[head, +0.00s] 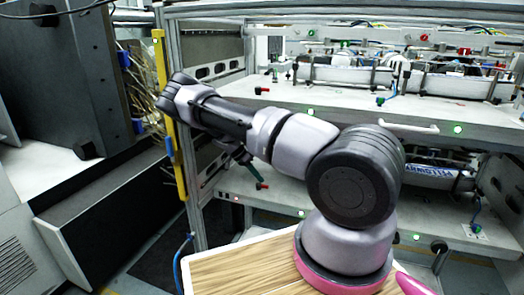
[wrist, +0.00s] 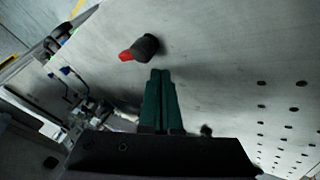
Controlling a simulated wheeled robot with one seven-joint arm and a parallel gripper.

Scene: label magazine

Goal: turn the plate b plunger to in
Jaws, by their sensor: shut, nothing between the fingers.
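A plunger with a dark round body and red tip (wrist: 127,55) stands on a grey plate (wrist: 215,65) in the wrist view. I see no label, so I cannot tell whether it is the plate b plunger. My gripper (wrist: 161,72) has dark green fingers held together, empty, pointing at the plate just below the plunger in the picture. A small gap shows between them in the picture; whether they touch is unclear. In the head view a red-tipped plunger (head: 262,186) shows at the lower plate's left, close by my gripper (head: 251,169).
Another red-tipped plunger (head: 261,91) sits on the upper plate (head: 330,105) at left. A white handle (head: 408,127) is on its front edge. A yellow post (head: 164,90) stands left of the rack. Several holes (wrist: 262,107) mark the plate at right in the wrist view.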

